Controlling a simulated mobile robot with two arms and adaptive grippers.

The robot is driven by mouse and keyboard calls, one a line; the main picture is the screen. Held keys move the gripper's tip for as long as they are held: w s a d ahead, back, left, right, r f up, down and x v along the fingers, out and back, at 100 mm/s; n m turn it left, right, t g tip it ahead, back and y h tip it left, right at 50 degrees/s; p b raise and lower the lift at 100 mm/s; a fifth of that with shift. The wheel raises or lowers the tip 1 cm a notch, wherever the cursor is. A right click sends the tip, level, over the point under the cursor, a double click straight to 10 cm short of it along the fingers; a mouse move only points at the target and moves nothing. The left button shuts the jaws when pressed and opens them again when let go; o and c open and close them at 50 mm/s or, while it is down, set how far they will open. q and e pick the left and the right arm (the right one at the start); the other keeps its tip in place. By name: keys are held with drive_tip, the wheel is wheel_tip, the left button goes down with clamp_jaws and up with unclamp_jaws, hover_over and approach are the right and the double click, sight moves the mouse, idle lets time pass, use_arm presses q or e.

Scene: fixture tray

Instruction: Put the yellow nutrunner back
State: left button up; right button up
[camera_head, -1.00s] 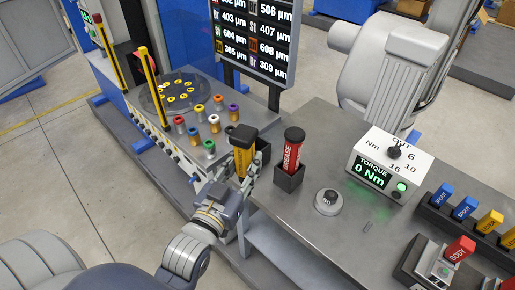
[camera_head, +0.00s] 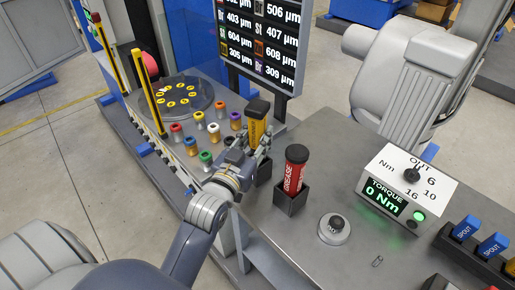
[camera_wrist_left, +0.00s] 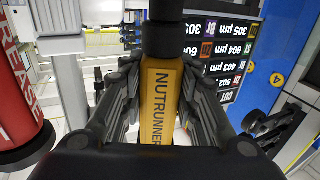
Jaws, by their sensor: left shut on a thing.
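The yellow nutrunner (camera_head: 257,127), with a black cap on top, is upright in my left gripper (camera_head: 250,150). The gripper is shut around its body. In the left wrist view the nutrunner (camera_wrist_left: 161,100) shows its label between the two fingers (camera_wrist_left: 160,110). A black holder (camera_head: 265,172) shows just below and behind the gripper, at the edge of the grey table. The nutrunner's lower end is hidden by the gripper, so I cannot tell whether it touches the holder. My right gripper is out of view.
A red grease tube (camera_head: 293,172) stands in a black holder close to the right of the gripper. A torque box (camera_head: 400,190) and a round knob (camera_head: 334,229) sit farther right. Several coloured sockets (camera_head: 206,156) stand to the left. A screen (camera_head: 262,45) rises behind.

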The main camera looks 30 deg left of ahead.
sight(257, 146)
use_arm(q)
wheel_tip(257, 146, down, 3)
drive_tip(key=shift+f, duration=0.2)
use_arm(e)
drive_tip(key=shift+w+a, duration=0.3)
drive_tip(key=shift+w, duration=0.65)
use_arm(q)
drive_tip(key=shift+f, duration=0.15)
drive_tip(key=o, duration=1.2)
drive_tip(key=shift+f, duration=0.1)
drive_tip(key=shift+c, duration=0.2)
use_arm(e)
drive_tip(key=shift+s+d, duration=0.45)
